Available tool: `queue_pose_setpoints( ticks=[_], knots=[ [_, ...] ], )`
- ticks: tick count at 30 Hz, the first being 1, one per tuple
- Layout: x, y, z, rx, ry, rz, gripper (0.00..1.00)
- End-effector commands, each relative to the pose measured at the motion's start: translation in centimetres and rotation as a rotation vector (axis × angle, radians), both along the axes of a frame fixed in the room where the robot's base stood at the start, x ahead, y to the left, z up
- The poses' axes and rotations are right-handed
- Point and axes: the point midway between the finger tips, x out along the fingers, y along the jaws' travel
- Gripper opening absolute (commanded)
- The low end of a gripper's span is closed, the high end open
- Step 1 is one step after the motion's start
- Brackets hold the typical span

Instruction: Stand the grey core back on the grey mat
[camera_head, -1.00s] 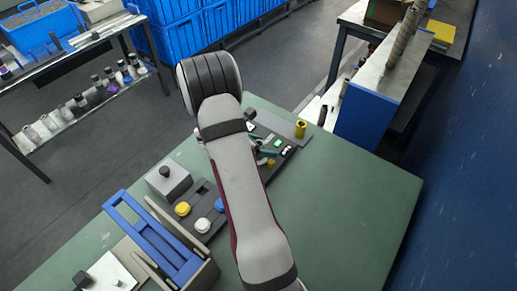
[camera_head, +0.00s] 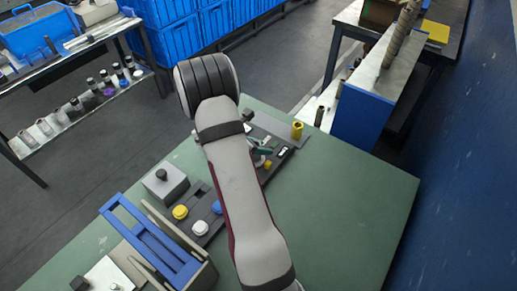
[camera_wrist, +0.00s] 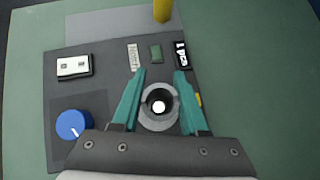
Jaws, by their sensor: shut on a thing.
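The grey core (camera_wrist: 159,124) is a short grey ring seen from above in the wrist view, its hole facing the camera. My gripper (camera_wrist: 160,74) is shut on it, one teal finger on each side. In the head view the teal fingers (camera_head: 262,148) show beside my arm, over the dark panel; the core cannot be made out there. The grey mat (camera_wrist: 100,24) lies beyond the panel's far edge, ahead of the fingertips. It also shows in the head view (camera_head: 271,122). How high the core is above the panel cannot be told.
A yellow core (camera_wrist: 162,10) stands on the mat's right part, also in the head view (camera_head: 297,130). The dark panel (camera_wrist: 112,92) carries a blue knob (camera_wrist: 73,124), a white switch (camera_wrist: 74,66) and small labels. Green table right of the panel is clear.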

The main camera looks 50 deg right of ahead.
Motion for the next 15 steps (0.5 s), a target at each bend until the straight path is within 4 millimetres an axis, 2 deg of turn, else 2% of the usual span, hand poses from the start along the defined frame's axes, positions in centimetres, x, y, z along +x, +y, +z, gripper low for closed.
queue_pose_setpoints(
  ticks=[9, 12, 15],
  knots=[
    [0.1, 0.0, 7.7, -0.004, -0.006, -0.001, 0.00],
    [-0.2, -0.7, 9.0, 0.000, -0.004, -0.004, 0.00],
    [-0.9, -3.2, 9.1, 0.006, -0.005, -0.008, 0.00]
  ],
)
